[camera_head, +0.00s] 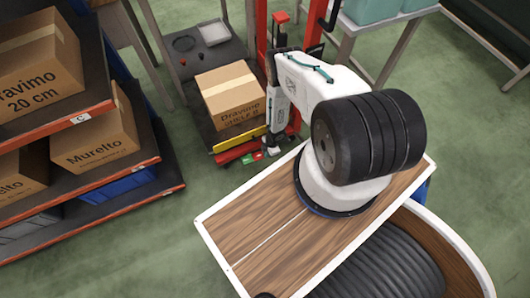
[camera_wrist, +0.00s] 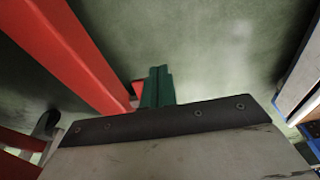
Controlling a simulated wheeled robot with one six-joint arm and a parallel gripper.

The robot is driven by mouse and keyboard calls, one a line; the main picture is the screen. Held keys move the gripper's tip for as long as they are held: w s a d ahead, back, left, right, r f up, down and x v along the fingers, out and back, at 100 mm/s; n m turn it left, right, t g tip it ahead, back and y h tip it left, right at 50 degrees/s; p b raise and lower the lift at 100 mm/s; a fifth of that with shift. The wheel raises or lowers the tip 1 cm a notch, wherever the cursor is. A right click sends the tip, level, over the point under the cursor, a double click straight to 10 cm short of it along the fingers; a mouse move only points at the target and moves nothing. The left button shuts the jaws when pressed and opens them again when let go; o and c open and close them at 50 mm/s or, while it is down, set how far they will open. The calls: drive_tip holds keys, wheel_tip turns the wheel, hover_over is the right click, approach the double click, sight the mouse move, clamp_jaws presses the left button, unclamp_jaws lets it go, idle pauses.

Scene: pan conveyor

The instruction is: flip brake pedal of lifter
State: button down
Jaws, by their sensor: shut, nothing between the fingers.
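The red lifter (camera_head: 312,35) stands at the back, past my arm, with its mast partly hidden by the arm. Low at its base are small green (camera_head: 258,156) and red (camera_head: 246,159) pedal-like pieces; I cannot tell for certain which is the brake pedal. My gripper points down beside the lifter base, and its fingertips are hard to make out in the head view. In the wrist view the green fingers (camera_wrist: 157,88) are together and empty. A small red piece (camera_wrist: 137,88) shows just left of them; I cannot tell whether they touch.
A cardboard box (camera_head: 232,92) sits by the lifter, behind a yellow bar (camera_head: 239,139). A shelf rack (camera_head: 95,110) with boxes stands at left. A red beam (camera_wrist: 75,50) crosses the wrist view's left. Green floor (camera_head: 150,220) is clear between rack and my base.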

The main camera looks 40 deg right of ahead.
idle(0.3)
drive_tip(key=v, duration=0.7)
drive_tip(key=shift+r, duration=0.45)
